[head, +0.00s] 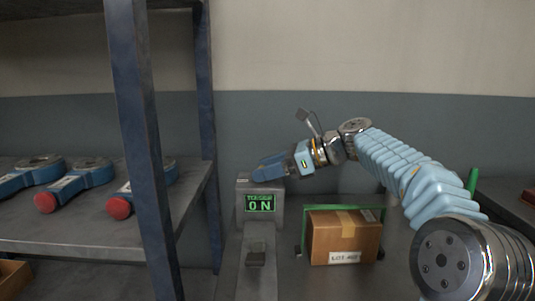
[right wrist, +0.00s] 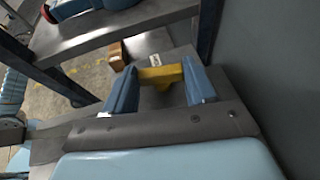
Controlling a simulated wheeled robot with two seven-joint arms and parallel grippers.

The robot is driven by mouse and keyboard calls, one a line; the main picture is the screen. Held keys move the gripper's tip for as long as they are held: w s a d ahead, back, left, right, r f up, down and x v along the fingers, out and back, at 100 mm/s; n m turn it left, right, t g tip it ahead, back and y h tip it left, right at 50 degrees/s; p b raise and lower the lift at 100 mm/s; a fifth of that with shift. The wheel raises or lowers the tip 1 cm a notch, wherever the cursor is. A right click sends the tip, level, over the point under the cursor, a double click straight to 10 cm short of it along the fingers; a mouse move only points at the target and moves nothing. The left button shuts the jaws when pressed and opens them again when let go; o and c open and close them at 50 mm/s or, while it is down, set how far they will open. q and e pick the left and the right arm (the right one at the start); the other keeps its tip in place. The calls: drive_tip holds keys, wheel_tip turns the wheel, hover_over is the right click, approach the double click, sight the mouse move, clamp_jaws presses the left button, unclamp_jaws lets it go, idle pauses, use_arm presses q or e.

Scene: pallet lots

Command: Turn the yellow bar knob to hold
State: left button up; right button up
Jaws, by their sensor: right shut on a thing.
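The yellow bar knob (right wrist: 160,74) shows in the right wrist view, on top of a grey box. My right gripper (right wrist: 161,80) is shut on the knob, one blue finger at each end of the bar. In the head view my right gripper (head: 268,170) reaches down onto the top of the grey box (head: 243,215), and its fingers hide the knob there. The box's front display (head: 260,203) reads "ON" in green, with a smaller line above it that I cannot read surely. My left gripper is not in view.
A cardboard box labelled LOT (head: 345,236) stands in a green frame (head: 342,208) right of the grey box. A blue-posted shelf (head: 140,130) at the left holds several blue tools with red ends. The wall behind is bare.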

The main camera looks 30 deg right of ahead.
drive_tip(key=shift+w+d+r+n+g+y+p, duration=0.1)
drive_tip(key=shift+r+n+g+y+p, duration=0.15)
drive_tip(key=shift+n+g+y+p, duration=0.35)
use_arm(q)
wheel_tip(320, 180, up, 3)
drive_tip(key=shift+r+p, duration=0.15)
drive_tip(key=shift+p, duration=0.35)
use_arm(e)
drive_tip(key=shift+f+n+g, duration=0.2)
drive_tip(key=shift+n+g, duration=0.2)
drive_tip(key=shift+n, duration=0.1)
drive_tip(key=shift+y, duration=0.3)
drive_tip(key=o, duration=1)
drive_tip(key=shift+o, duration=0.2)
drive_tip(key=shift+d, duration=0.15)
drive_tip(key=v, duration=1.3)
drive_tip(key=shift+d+r, duration=0.2)
drive_tip(key=shift+d, duration=0.05)
